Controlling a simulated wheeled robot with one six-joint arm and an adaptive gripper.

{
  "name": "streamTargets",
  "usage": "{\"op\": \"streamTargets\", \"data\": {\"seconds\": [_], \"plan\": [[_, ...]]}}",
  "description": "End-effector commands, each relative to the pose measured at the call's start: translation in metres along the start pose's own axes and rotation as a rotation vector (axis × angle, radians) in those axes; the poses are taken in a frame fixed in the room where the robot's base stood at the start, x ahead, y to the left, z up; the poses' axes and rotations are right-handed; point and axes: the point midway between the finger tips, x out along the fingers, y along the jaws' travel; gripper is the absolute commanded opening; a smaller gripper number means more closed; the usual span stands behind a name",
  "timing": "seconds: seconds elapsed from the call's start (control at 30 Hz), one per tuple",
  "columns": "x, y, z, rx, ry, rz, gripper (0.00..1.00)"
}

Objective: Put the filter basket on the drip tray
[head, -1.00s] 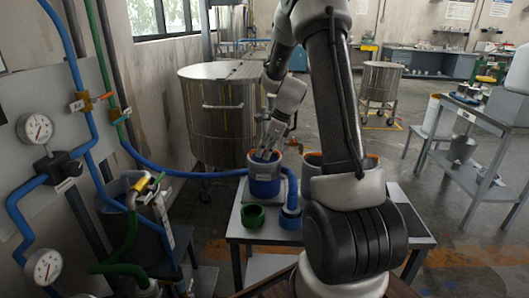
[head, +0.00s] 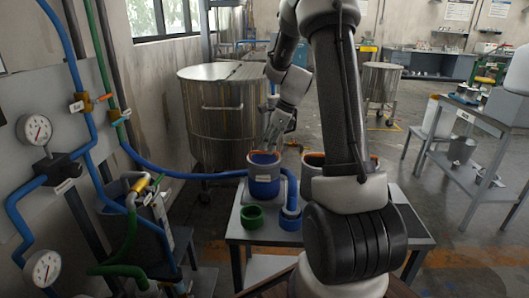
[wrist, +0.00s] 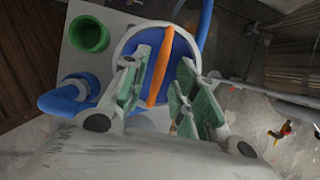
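A round light-grey vessel (head: 264,187) stands on the grey table, with blue inside and an orange bar across its top; I take the bar and insert as the filter basket (head: 264,153). The wrist view shows the orange bar (wrist: 159,65) over the blue interior. My gripper (head: 273,142) is just above the vessel. In the wrist view my gripper (wrist: 160,100) has its green-padded fingers apart, one on each side of the bar's line, with nothing held. I cannot clearly make out the drip tray; a dark flat area (head: 411,220) shows at the table's right, partly behind my arm.
A second orange-rimmed vessel (head: 311,168) is partly hidden by my arm. A green cup (head: 252,217) and a blue hose fitting (head: 291,216) are beside the first vessel. A large steel drum (head: 222,115) stands behind left. A gauge panel (head: 50,180) is at left.

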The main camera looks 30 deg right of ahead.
Motion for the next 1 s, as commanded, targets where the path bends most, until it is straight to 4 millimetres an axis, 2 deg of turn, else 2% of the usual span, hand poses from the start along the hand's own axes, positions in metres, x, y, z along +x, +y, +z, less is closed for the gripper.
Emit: {"op": "streamTargets", "data": {"seconds": [0.03,0.2,0.47,0.57,0.67,0.8,1.0], "plan": [[-0.014,-0.001,0.000,0.000,-0.001,-0.005,0.29],[-0.051,-0.001,0.000,0.000,-0.001,-0.005,0.29],[-0.082,0.002,0.002,-0.015,0.002,-0.003,0.29],[-0.097,0.019,0.010,-0.121,0.018,-0.010,0.29],[-0.120,0.055,0.023,-0.359,0.053,-0.026,0.29],[-0.156,0.129,0.032,-0.837,0.133,-0.041,0.29],[-0.183,0.226,0.013,-1.524,0.269,-0.035,0.29]]}}
